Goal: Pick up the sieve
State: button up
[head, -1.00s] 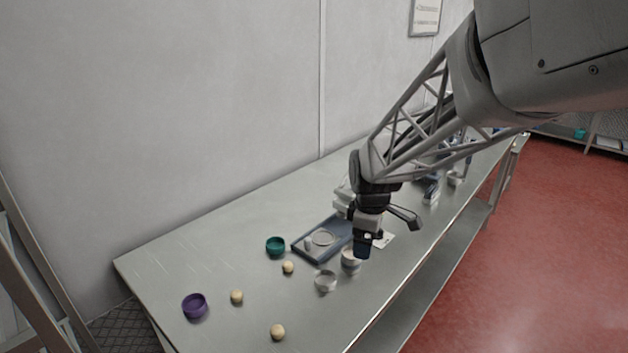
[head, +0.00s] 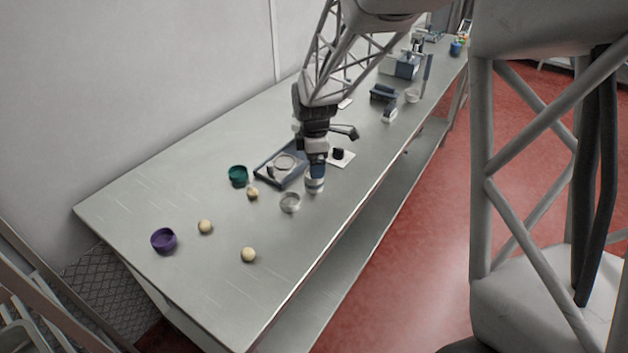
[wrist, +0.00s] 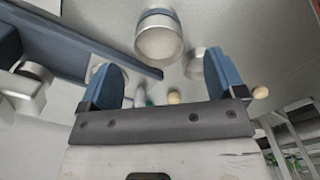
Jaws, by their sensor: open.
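A short metal cylinder with a pale, speckled round face and a blue band (wrist: 160,38), which looks like the sieve, shows at the top of the wrist view. In the head view it stands on the table (head: 314,184), partly hidden by my gripper. My gripper (head: 318,170) points down close over it. In the wrist view my gripper (wrist: 163,76) is open, with nothing between its blue fingers. The cylinder shows beyond the fingertips, roughly centred between them. I cannot tell whether they touch it.
A blue-framed tray (head: 264,177) holding a round metal piece lies left of my gripper. A metal cup (head: 290,203), a green bowl (head: 238,175), a purple bowl (head: 164,240) and several pale balls (head: 248,255) are nearby. The table's left end has free room.

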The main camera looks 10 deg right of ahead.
aim_at(314, 181)
jog(key=shift+f, duration=1.2)
jog(key=shift+f, duration=2.6)
jog(key=c, duration=1.1)
jog(key=shift+r, duration=0.15)
jog(key=shift+r, duration=0.8)
jog(key=shift+s+r, duration=0.15)
jog(key=shift+r, duration=0.75)
jog(key=s, duration=0.5)
jog(key=s+r, duration=0.1)
jog(key=s, duration=0.4)
jog(key=s+d, duration=0.1)
jog(key=s, duration=0.4)
jog(key=shift+s+r, duration=0.15)
jog(key=shift+s, duration=0.15)
